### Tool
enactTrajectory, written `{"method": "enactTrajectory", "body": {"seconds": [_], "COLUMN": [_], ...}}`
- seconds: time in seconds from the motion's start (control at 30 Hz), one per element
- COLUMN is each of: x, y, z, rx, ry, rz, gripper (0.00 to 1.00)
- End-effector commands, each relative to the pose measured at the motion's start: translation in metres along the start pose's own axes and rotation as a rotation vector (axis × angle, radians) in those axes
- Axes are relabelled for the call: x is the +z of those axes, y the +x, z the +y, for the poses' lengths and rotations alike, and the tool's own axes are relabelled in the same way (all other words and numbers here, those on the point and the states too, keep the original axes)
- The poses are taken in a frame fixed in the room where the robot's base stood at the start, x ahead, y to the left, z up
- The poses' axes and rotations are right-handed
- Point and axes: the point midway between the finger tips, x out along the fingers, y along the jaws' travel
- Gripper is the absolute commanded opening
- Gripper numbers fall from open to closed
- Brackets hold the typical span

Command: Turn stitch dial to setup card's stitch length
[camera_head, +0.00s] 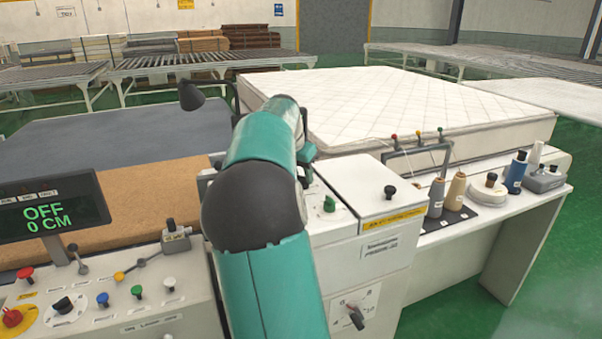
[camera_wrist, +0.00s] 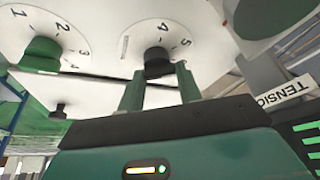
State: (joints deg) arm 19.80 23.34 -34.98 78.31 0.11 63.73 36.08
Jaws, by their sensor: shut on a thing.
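In the wrist view, my gripper (camera_wrist: 159,74) has its two green fingers closed on either side of a black dial knob (camera_wrist: 157,55). The knob stands on a round white dial face (camera_wrist: 190,52) with the figures 4 and 5 showing. I cannot read a name for this dial, so I cannot tell from lettering that it is the stitch dial. A second dial with a green knob (camera_wrist: 42,50), figures 1 to 4, is at left. In the head view my arm hides the gripper and the gripped knob. I cannot make out a setup card.
A TENSION label (camera_wrist: 284,92) shows upside down at right. In the head view, a green knob (camera_head: 329,204) and a black knob (camera_head: 389,191) are on the machine top. Thread spools (camera_head: 455,191) stand right; a mattress (camera_head: 400,105) lies behind.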

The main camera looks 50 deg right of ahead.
Motion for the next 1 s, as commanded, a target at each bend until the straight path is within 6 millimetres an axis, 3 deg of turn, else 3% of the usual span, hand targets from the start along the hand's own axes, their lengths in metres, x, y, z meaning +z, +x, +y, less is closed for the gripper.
{"method": "enactTrajectory", "body": {"seconds": [1.0], "x": [-0.0012], "y": [0.0008], "z": [0.0070], "rx": [-0.359], "ry": [-0.865], "rz": [-0.003], "gripper": [0.12]}}
